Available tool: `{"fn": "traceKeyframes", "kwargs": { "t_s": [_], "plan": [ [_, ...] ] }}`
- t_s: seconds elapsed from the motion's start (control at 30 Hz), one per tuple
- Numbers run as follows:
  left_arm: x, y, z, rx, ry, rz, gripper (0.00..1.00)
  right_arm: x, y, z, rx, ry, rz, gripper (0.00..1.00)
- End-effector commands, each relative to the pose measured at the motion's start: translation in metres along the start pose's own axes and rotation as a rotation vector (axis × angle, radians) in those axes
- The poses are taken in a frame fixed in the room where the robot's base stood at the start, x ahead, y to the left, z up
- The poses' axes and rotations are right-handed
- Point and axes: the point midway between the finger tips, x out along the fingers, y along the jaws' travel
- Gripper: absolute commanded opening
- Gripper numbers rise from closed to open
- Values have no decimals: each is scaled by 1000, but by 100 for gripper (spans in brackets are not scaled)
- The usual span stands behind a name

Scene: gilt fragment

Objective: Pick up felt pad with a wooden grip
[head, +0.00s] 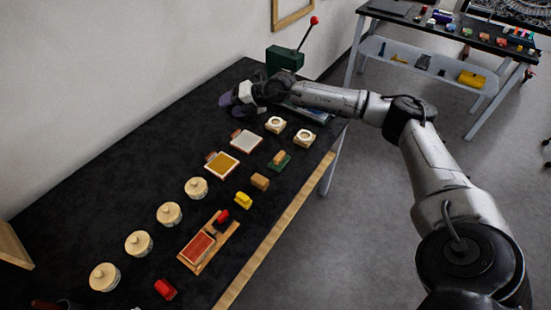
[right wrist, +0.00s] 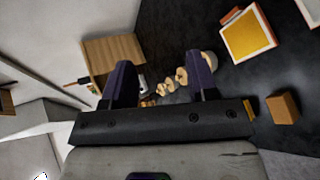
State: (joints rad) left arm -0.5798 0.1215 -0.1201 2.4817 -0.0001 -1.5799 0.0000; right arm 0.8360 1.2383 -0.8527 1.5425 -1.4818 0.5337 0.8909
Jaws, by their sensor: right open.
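A green pad with a wooden grip (head: 279,162) lies on the black table in the head view, near the table's wooden front edge; it matches the felt pad, though its material cannot be told. My right gripper (head: 231,101) is up and to the left of it, near the far end of the table and apart from it. In the right wrist view my right gripper (right wrist: 160,80) is open, with nothing between its two dark fingers. I cannot make out the green pad in that view. My left gripper is not in view.
A wooden block (head: 260,181), a yellow block (head: 243,199) and a yellow tray (head: 221,164) lie near the pad. Two cream pieces (head: 275,125) are just beyond it. Several round lidded jars (head: 197,188) line the left. A green box with a red-knobbed lever (head: 284,60) stands behind my right gripper.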

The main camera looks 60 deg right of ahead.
Motion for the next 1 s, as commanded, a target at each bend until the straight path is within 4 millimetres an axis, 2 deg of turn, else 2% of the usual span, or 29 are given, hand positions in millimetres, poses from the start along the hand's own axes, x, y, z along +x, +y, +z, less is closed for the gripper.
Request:
{"fn": "traceKeyframes", "kwargs": {
  "t_s": [0.03, 0.1, 0.2, 0.33, 0.43, 0.6, 0.77, 1.0],
  "plan": [
    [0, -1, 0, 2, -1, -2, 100, -2, -23, 0, 32, 30, -116, 53],
    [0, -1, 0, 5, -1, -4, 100, -8, -53, -2, 92, 63, -282, 53],
    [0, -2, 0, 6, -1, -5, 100, -24, -90, -6, 190, 81, -514, 53],
    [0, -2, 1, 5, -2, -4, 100, -49, -122, -14, 324, 68, -777, 53],
    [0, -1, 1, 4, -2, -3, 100, -68, -137, -21, 434, 41, -937, 53],
    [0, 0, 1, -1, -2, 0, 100, -87, -147, -31, 607, -16, -1091, 53],
    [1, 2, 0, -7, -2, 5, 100, -85, -151, -33, 679, -57, -1096, 53],
    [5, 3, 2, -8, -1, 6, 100, -66, -183, -44, 691, -62, -1097, 53]
  ]
}}
